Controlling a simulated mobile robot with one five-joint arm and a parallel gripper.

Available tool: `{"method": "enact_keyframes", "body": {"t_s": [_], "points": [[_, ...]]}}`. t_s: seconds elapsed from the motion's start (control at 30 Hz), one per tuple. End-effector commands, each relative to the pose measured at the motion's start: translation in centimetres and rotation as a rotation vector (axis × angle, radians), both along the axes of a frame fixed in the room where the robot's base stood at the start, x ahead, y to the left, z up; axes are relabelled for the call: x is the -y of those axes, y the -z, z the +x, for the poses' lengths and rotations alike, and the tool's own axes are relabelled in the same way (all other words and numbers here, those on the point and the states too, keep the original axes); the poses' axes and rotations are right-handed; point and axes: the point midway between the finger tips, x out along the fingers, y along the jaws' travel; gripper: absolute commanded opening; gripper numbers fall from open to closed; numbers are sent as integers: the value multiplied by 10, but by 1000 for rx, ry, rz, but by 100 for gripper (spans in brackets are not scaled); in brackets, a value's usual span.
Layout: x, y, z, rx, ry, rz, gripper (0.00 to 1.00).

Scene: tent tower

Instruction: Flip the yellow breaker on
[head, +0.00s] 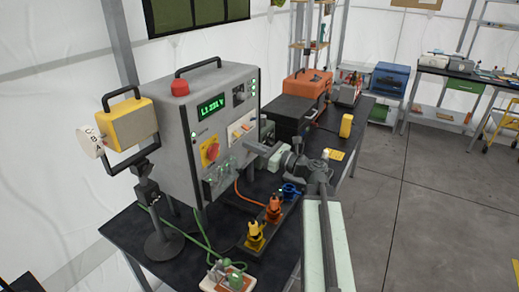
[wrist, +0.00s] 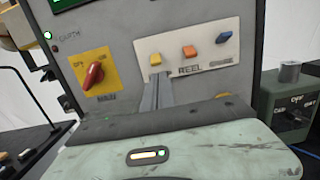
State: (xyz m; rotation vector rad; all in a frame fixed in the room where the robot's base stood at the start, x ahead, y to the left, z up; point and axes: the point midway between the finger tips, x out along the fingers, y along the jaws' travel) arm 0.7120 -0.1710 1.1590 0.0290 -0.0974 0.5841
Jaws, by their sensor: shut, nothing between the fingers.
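The yellow breaker (wrist: 155,59) is a small toggle at the left end of a pale plate (wrist: 213,67) on the grey panel box. An orange breaker (wrist: 190,51) and a blue breaker (wrist: 224,36) sit to its right in the wrist view. I cannot tell for sure which way the yellow toggle is set. My gripper (wrist: 161,78) is shut and empty, its fingertips just below the yellow breaker; I cannot tell if they touch. In the head view my gripper (head: 250,148) is in front of the grey panel box (head: 175,110), beside the pale plate.
A red rotary knob (wrist: 94,75) on a yellow plate is left of the breakers. Yellow, orange and blue plugs (head: 273,210) stand on the dark table below my arm. A green box (wrist: 290,105) is to the right. A black case (head: 295,115) stands behind.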

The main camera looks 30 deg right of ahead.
Motion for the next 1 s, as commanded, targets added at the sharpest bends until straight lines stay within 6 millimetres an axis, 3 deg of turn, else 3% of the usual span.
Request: {"method": "enact_keyframes", "body": {"t_s": [0.2,0.57,1.0], "points": [[-13,-3,21,0,0,0,0],[-21,-3,23,0,-2,1,0],[1,-8,19,-53,21,-34,0]]}}
